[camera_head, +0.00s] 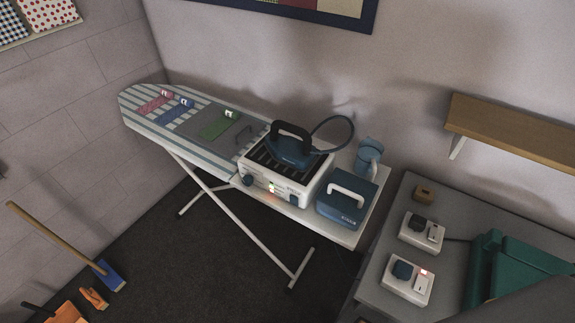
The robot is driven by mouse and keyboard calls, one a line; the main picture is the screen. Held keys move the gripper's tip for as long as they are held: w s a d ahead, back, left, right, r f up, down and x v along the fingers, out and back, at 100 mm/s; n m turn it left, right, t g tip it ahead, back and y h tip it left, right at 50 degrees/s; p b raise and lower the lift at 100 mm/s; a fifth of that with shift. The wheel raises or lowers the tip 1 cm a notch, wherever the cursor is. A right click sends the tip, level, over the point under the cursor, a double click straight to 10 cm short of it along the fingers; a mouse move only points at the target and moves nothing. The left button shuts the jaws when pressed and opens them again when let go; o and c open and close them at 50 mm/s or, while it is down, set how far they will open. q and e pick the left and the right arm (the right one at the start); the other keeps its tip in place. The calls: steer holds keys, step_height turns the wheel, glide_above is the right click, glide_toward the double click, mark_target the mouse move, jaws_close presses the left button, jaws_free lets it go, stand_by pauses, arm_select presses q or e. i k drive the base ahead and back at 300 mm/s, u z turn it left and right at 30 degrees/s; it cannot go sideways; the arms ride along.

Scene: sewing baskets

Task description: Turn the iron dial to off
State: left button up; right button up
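A white ironing station (322,180) stands on the right end of the ironing board. A dark blue iron (292,150) with a black handle rests on its black ribbed top, and a hose loops from it. Round dark dials sit at the left (248,180) and right (295,198) of the station's front face. I cannot read their settings, nor tell which is the iron dial. Small lights (271,187) between them glow, one reddish. Neither of my grippers is in view.
The striped ironing board (150,127) carries red, blue and green tagged pieces. A blue box (347,205) and a blue jug (368,155) stand right of the station. The grey table (385,255) holds two white switch boxes, one lit red. A wooden shelf (510,135) juts from the wall.

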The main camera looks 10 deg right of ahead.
mark_target(247, 181)
steer(key=u, duration=2.25)
steer(key=i, duration=2.45)
steer(key=z, duration=3.1)
